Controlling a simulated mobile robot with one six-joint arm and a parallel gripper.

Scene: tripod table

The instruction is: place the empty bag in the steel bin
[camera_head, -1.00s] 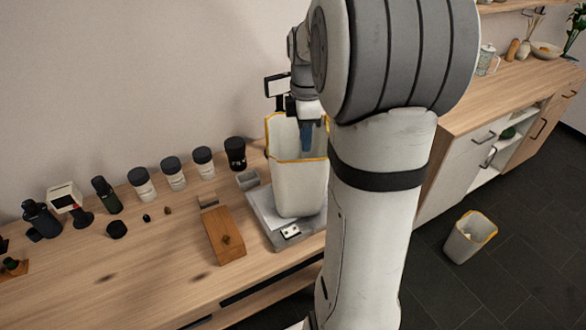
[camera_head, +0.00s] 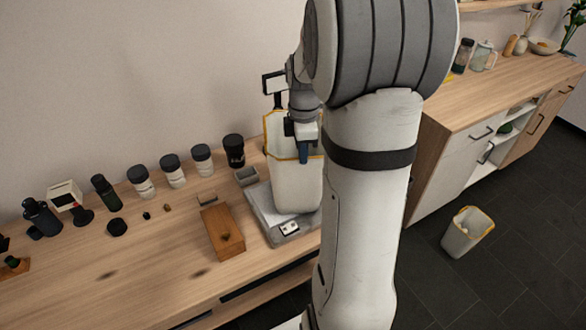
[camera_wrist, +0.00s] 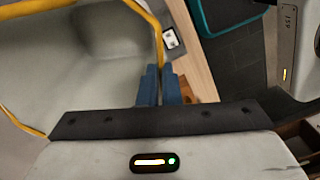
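A tall white open container (camera_head: 292,188) with a yellow rim stands on a flat grey scale-like base (camera_head: 262,218) on the wooden table. It fills the left of the wrist view (camera_wrist: 85,75) and its inside looks empty there. My gripper (camera_head: 303,155) points down at its front rim. In the wrist view the blue fingertips (camera_wrist: 160,88) are close together, with the yellow rim running down to the gap between them. I cannot tell whether they pinch it. A similar yellow-rimmed bin (camera_head: 467,233) stands on the floor with something pale inside. I cannot identify a separate bag or a clearly steel bin.
A wooden box (camera_head: 222,232) and a small grey open tray (camera_head: 246,176) are left of the container. Several dark-lidded jars (camera_head: 173,170) line the wall side. A wooden cabinet (camera_head: 490,110) stands to the right. Dark tiled floor (camera_head: 500,280) is open around the floor bin.

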